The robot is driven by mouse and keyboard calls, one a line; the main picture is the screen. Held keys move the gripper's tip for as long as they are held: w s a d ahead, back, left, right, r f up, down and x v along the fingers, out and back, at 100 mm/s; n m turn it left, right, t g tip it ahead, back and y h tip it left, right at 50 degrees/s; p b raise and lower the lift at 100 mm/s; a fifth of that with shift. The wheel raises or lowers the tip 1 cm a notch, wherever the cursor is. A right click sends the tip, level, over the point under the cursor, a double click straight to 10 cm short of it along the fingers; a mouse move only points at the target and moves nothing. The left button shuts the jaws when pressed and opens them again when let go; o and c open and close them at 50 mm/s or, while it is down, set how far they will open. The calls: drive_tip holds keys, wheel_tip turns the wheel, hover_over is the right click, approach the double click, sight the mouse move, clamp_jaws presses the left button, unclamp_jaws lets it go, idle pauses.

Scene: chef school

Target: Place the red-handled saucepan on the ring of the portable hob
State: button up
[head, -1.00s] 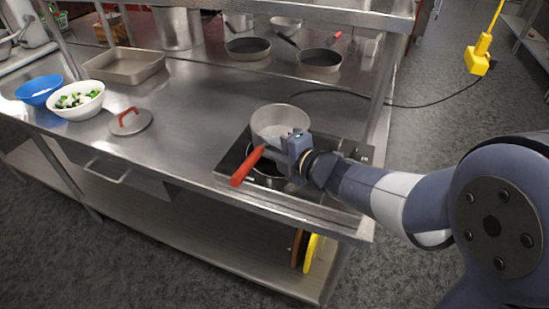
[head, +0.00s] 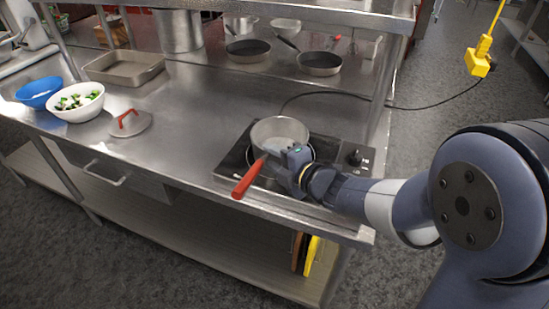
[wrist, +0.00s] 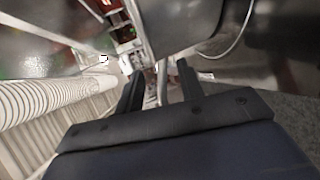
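The grey saucepan (head: 280,132) with a red handle (head: 250,178) is upright over the portable hob (head: 233,160), on its black top, and appears to rest there. A light arc of the ring (head: 313,150) shows right of the pan; the rest is hidden by the pan and my gripper. The handle points toward the front edge. My gripper (head: 287,160) is low at the pan's front right, just right of the handle's root. In the wrist view my gripper's fingers (wrist: 160,78) stand apart, with no red handle visible between them.
A lid with a red grip (head: 130,122), a white bowl of vegetables (head: 78,108), a blue bowl (head: 38,92) and a baking tray (head: 123,68) stand left. Frying pans (head: 320,62) stand behind. The steel counter (head: 200,110) left of the hob is clear.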

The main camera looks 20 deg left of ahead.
drive_tip(key=shift+d+r, duration=0.15)
drive_tip(key=v, duration=1.1)
drive_tip(key=shift+s+d, duration=0.25)
drive_tip(key=shift+d, duration=0.05)
